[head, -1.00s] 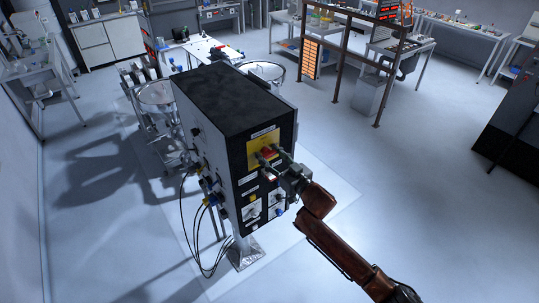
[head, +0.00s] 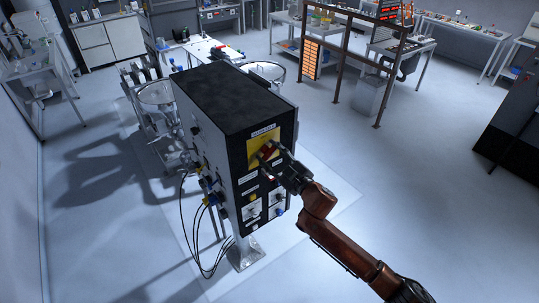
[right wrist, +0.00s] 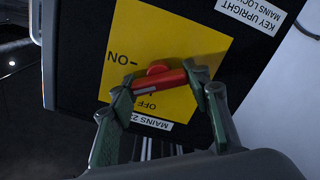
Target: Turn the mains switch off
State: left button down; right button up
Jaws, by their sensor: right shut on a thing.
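The mains switch is a red rotary handle (head: 265,153) on a yellow plate (head: 258,143) on the front of a black cabinet (head: 232,100). My right gripper (head: 270,158) is at the handle, its fingers on either side. In the right wrist view the red handle (right wrist: 160,78) lies slightly tilted across the picture between the fingertips (right wrist: 163,92), which are shut on it. The plate (right wrist: 185,42) shows upside-down ON and OFF marks there. The fingers hide the handle's ends, so I cannot tell for sure which mark it points to. My left gripper is not in view.
Below the plate the panel holds other knobs and a blue button (head: 280,211). Black cables (head: 197,235) hang at the cabinet's left side. Metal bowls (head: 155,92) stand behind it. The floor to the right (head: 430,200) is clear.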

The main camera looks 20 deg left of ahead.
jog(key=n+b, duration=0.1)
jog(key=n, duration=0.4)
jog(key=shift+f+n, duration=0.1)
jog(key=shift+n, duration=0.3)
jog(key=n, duration=0.5)
jog(key=shift+s+f, duration=0.1)
jog(key=shift+n+b, duration=0.3)
jog(key=o, duration=1.2)
jog(key=shift+c, duration=0.2)
jog(key=v, duration=1.2)
jog(key=shift+a, duration=0.1)
